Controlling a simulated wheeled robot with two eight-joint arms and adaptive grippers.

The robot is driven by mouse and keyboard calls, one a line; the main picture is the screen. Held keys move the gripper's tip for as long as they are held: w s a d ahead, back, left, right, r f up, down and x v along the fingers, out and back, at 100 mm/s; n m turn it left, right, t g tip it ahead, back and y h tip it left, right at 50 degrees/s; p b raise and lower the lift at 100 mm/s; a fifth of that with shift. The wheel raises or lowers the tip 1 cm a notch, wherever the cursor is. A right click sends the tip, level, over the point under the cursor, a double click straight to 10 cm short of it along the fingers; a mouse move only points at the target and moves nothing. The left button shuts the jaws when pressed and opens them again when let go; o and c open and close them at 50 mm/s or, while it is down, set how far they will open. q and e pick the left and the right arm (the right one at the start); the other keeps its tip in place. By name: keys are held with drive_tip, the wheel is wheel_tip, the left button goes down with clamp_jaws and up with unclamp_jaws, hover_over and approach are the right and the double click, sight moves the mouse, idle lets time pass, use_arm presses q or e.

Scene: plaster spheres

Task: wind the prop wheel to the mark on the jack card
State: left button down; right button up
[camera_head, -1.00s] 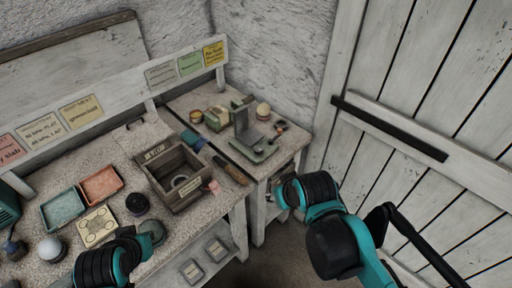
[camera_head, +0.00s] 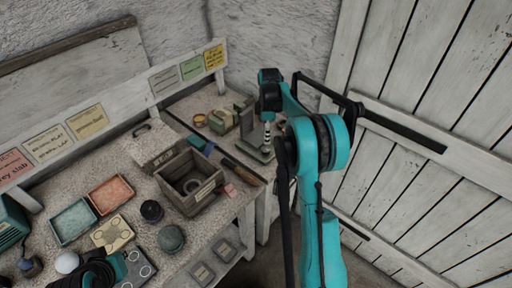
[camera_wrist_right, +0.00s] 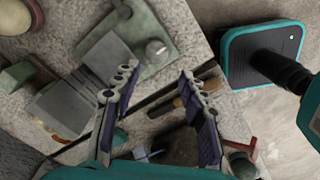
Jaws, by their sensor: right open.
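A green-based device with a grey upright plate stands on the right bench, its base (camera_head: 262,154) partly behind my right arm. In the right wrist view its green base (camera_wrist_right: 183,38) carries a small round grey knob (camera_wrist_right: 155,48), possibly the prop wheel. My right gripper (camera_head: 267,132) points down over this device. In the wrist view the right gripper (camera_wrist_right: 156,80) has its fingers wide apart, with nothing between them; the knob lies beyond the fingertips. Cards hang on the rail; I cannot tell which is the jack card. My left gripper (camera_head: 98,272) is at the lower left, its fingers unclear.
A wooden box (camera_head: 202,203) stands at the left bench's right end. A yellow card (camera_head: 214,55) ends the rail. The plank door is right of my arm.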

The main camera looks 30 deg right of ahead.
sight(266, 149)
drive_tip(key=shift+w+d+f+n, duration=0.15)
drive_tip(key=shift+w+f, duration=0.05)
drive_tip(key=shift+f, duration=0.25)
drive_tip(key=shift+w+d+f+n, duration=0.1)
drive_tip(key=shift+w+f+n, duration=0.05)
drive_tip(key=shift+f, duration=0.25)
wheel_tip(266, 149, down, 7)
drive_tip(key=shift+f+b, duration=0.2)
drive_tip(key=shift+b, duration=0.85)
drive_tip(key=c, duration=0.9)
